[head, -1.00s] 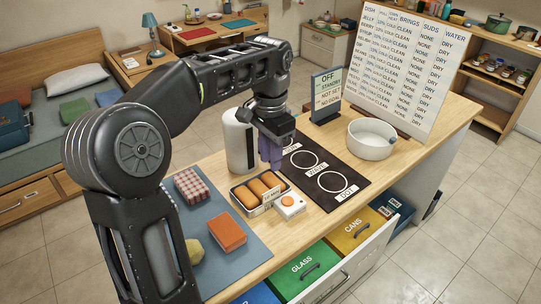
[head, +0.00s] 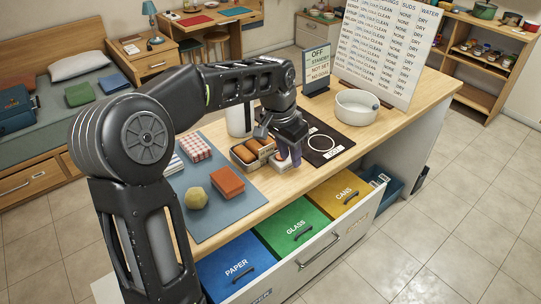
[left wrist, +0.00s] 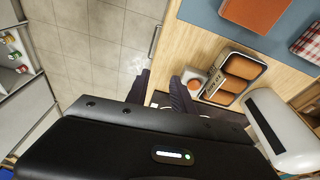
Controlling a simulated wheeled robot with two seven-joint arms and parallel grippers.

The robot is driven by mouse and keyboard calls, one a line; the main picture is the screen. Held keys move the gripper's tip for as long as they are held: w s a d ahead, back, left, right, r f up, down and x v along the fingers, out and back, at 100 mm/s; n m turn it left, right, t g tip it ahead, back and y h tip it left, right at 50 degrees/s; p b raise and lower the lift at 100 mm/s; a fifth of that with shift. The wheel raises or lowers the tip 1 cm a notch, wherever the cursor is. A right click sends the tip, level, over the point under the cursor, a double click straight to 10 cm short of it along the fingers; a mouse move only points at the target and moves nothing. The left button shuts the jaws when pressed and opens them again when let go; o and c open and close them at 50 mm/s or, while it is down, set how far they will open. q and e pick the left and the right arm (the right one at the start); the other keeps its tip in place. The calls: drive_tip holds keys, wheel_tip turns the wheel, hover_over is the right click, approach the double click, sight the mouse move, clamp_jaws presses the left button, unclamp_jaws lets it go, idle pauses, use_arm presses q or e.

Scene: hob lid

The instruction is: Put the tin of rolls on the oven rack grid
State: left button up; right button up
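The tin of rolls (head: 238,161) stands on the wooden counter beside the hob, with brown rolls inside; it also shows in the left wrist view (left wrist: 239,91). My left gripper (head: 289,160) hangs just right of the tin, over a small white box with an orange top, which it partly hides. In the left wrist view its dark fingers (left wrist: 160,92) are apart with nothing between them, and the tin lies to their right. The white box (left wrist: 195,77) shows beside one finger. No oven rack grid can be made out. My right gripper is not in view.
A black hob (head: 326,146) with ring marks and a white pot (head: 356,104) are right of the tin. A white canister (head: 238,120) stands behind it. A blue mat (head: 215,213) holds several items. An open drawer with coloured bins (head: 300,229) juts out in front.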

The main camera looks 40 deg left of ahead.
use_arm(q)
drive_tip(key=s+d+f+n+t+h, duration=0.1)
drive_tip(key=d+f+n, duration=0.1)
drive_tip(key=d+f, duration=0.8)
drive_tip(key=s+d+f+n+t+h, duration=0.15)
drive_tip(key=d+f, duration=0.45)
drive_tip(key=f, duration=0.8)
drive_tip(key=s+d+f+g, duration=0.1)
drive_tip(key=s+d+f, duration=0.2)
drive_tip(key=s, duration=0.4)
drive_tip(key=s+d+f+g, duration=0.2)
drive_tip(key=s+d+f, duration=0.1)
drive_tip(key=s+f, duration=0.3)
drive_tip(key=s+d+f+g, duration=0.1)
drive_tip(key=s+d+f, duration=0.3)
drive_tip(key=s, duration=0.6)
drive_tip(key=shift+s+f+n+h, duration=0.2)
drive_tip(key=shift+n+h, duration=0.15)
drive_tip(key=shift+g, duration=0.25)
